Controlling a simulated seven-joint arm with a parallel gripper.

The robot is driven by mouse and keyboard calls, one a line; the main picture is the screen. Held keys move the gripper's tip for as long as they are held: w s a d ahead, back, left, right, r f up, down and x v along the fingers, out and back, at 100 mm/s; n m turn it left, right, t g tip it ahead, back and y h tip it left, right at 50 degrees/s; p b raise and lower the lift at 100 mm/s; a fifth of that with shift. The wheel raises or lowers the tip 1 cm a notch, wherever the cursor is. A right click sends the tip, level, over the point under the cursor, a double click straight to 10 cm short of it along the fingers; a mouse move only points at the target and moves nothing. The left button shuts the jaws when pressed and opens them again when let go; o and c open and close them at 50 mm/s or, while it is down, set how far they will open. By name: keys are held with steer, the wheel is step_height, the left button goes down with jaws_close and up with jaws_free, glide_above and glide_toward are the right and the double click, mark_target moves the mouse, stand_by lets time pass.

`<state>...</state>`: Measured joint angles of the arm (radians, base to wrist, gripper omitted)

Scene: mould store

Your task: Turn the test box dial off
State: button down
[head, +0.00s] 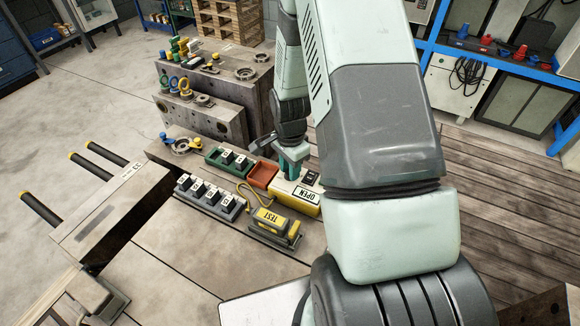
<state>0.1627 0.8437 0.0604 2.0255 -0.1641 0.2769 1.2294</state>
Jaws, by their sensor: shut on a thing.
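A cream and yellow box (283,188) with an upside-down "OPEN" label (306,195) and a small black panel stands on the grey metal block. A yellow unit marked "TEST" (268,217) lies in front of it on a dark base, with a yellow cable beside it. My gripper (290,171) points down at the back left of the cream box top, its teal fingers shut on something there. This seems to be the dial; the fingers hide it, so its setting cannot be read.
A red tray (262,176) touches the area left of the box. A green tray (227,159) and a grey tray (208,196) hold numbered blocks. Steel mould blocks (205,115) stand behind. My arm covers the right.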

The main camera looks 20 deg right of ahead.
steer(key=n, duration=2.2)
steer(key=shift+n, duration=0.4)
stand_by(0.3)
steer(key=c, duration=0.8)
jaws_free()
steer(key=shift+c, duration=0.2)
